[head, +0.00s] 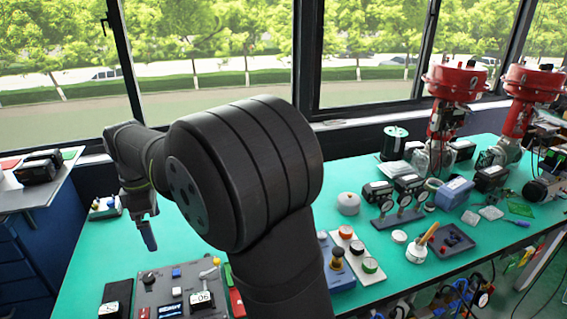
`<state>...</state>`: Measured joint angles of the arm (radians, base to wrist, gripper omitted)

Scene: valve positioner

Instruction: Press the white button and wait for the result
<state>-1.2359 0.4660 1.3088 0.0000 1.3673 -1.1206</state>
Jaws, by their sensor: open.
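A light button box (354,256) stands on the green table right of my arm. On it, a red button (346,232), a white button (357,247) and a green button (370,265) stand in a row. The white button is in the middle, and nothing touches it. My gripper (148,236) hangs pointing down at the left part of the table, far from this box. It is open, seen small and from the side, with nothing visible in it. My arm's large black joint hides the middle of the table.
A grey control panel (148,299) with small displays stands at front left. A small box with buttons (104,208) is behind my gripper. Gauges (405,208), a grey tray (452,241) and red-topped valves (455,82) fill the right.

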